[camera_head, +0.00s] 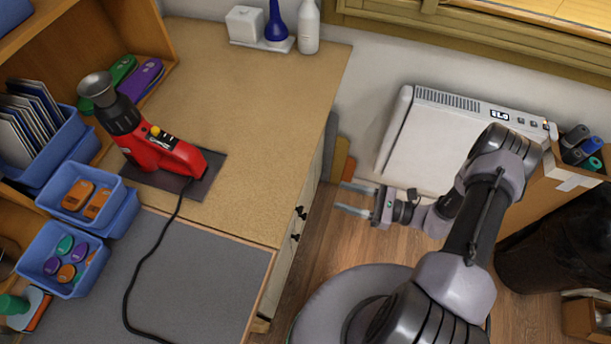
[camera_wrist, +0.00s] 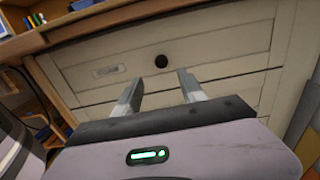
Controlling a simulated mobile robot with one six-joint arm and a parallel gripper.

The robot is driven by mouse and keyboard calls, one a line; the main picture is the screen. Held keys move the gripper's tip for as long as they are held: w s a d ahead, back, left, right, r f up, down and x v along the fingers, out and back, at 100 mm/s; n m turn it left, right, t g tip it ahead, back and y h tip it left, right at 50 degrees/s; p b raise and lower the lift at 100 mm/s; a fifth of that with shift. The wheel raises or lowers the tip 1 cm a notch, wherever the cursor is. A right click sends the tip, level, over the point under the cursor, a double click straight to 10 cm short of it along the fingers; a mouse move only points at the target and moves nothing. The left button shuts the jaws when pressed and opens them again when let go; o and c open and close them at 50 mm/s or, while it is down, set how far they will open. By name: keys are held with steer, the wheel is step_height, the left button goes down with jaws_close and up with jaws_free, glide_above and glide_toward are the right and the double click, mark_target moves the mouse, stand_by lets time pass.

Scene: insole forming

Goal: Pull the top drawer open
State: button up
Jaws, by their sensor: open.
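The cream drawer unit shows in the wrist view with a drawer front (camera_wrist: 215,63) below the worktop edge. This front has a round black knob (camera_wrist: 161,62) and a small label holder (camera_wrist: 108,71), and it looks closed. In the head view the drawer fronts are seen steeply from above, with dark knobs (camera_head: 301,212) sticking out. My gripper (camera_head: 341,196) is open and empty, to the right of the knobs and apart from them. In the wrist view the knob lies just beyond and between my open fingertips (camera_wrist: 160,76). Lower fronts are partly hidden behind my gripper.
The worktop (camera_head: 250,130) carries a red heat tool (camera_head: 165,150) with a cable, and blue bins (camera_head: 80,190) stand at left. A white heater (camera_head: 435,145) is by the wall. A round grey seat-like shape (camera_head: 330,300) lies below my arm. Wood floor shows near my gripper.

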steer(key=b+x, duration=0.2)
steer(key=x, duration=1)
steer(key=shift+w+f, duration=0.1)
steer(key=shift+w, duration=0.05)
steer(key=shift+c, duration=0.2)
jaws_close()
stand_by(0.5)
